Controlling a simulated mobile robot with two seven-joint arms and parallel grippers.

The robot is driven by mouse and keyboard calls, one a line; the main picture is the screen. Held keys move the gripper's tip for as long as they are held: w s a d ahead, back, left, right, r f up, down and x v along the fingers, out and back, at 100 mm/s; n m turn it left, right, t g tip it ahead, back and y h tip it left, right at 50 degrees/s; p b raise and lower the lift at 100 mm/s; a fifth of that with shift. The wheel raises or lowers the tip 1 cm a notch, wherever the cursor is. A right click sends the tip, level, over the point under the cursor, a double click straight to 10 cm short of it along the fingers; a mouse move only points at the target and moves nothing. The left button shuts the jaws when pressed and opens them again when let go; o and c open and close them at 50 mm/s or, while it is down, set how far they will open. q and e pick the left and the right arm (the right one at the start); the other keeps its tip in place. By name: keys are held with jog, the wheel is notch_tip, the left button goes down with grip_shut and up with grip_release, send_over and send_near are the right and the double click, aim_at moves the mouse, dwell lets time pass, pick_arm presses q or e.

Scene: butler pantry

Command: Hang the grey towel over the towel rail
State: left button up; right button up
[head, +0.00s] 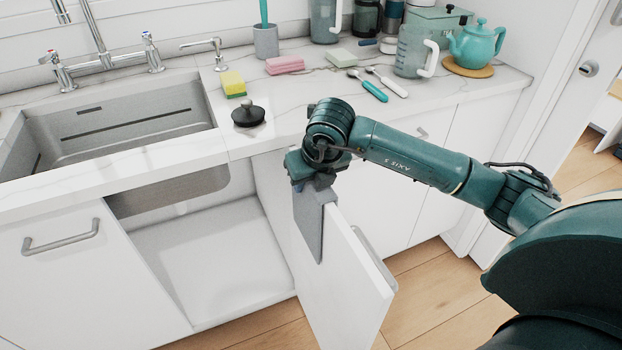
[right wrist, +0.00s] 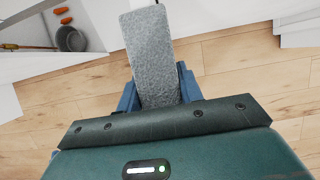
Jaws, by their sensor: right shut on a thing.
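The grey towel (head: 311,222) hangs from my right gripper (head: 318,184) as a narrow strip, next to the inner face of the open cabinet door near its top edge. In the right wrist view the towel (right wrist: 152,50) runs up from between the two blue fingers of my right gripper (right wrist: 160,88), which are shut on it. A grey bar (head: 372,252) shows on the outer face of the door, partly hidden by it; I cannot tell whether it is the towel rail or a handle. I cannot tell whether the towel touches the door. My left gripper is not in view.
The white cabinet door (head: 345,285) stands open beside the empty space under the sink (head: 120,128). The counter above holds a black stopper (head: 248,115), sponges, spoons and a teal teapot (head: 476,45). Wooden floor (head: 425,290) is clear right of the door.

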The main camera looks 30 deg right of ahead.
jog(key=shift+c, duration=0.9)
jog(key=shift+r, duration=0.55)
